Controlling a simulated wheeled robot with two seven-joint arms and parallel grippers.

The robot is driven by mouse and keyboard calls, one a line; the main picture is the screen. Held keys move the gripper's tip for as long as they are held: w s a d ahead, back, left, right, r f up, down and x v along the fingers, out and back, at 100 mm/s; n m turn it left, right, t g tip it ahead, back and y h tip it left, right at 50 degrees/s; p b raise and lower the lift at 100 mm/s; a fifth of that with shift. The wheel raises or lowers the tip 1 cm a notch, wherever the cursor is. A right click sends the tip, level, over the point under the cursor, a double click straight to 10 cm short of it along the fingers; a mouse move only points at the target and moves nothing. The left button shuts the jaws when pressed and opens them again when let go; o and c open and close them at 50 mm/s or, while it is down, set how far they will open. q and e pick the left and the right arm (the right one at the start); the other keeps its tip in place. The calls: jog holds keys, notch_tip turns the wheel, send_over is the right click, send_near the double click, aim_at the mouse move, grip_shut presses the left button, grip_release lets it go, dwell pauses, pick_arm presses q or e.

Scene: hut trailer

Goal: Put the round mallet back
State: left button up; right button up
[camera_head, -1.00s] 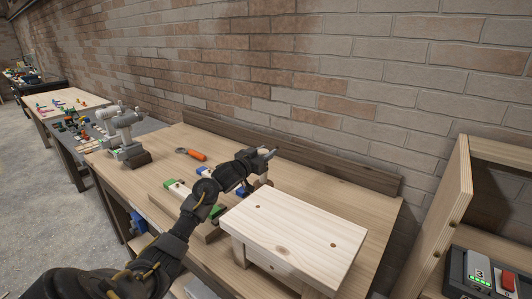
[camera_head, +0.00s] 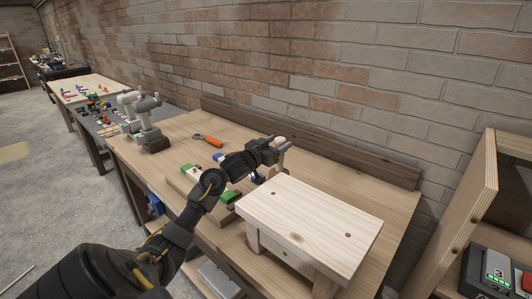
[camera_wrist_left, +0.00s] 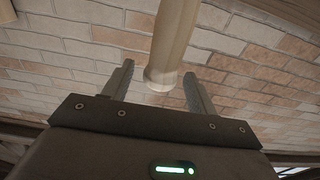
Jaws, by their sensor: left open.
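My left gripper (camera_head: 283,147) is over the back of the workbench (camera_head: 185,130), just behind the pale wooden stool-like stand (camera_head: 315,222). Its jaws are open. In the left wrist view, a pale round wooden rod (camera_wrist_left: 172,35) comes down from the top edge, and its blunt end is between the two open fingers (camera_wrist_left: 158,88), with a gap on both sides. A light rounded piece (camera_head: 278,141) shows at the fingertips in the head view; this may be the round mallet, mostly hidden by the gripper. My right gripper is not in view.
A red-orange handled tool (camera_head: 208,140) lies on the bench. Grey upright devices (camera_head: 148,120) stand at its left end. A green-ended wooden piece (camera_head: 230,197) lies beside my arm. A brick wall and back board (camera_head: 310,145) are behind; a wooden shelf (camera_head: 468,215) is right.

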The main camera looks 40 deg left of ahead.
pick_arm(q)
jog(key=s+b, duration=0.1)
jog(key=s, duration=0.7)
jog(key=shift+s+f, duration=0.15)
jog(key=shift+s, duration=0.25)
jog(key=shift+d, duration=0.1)
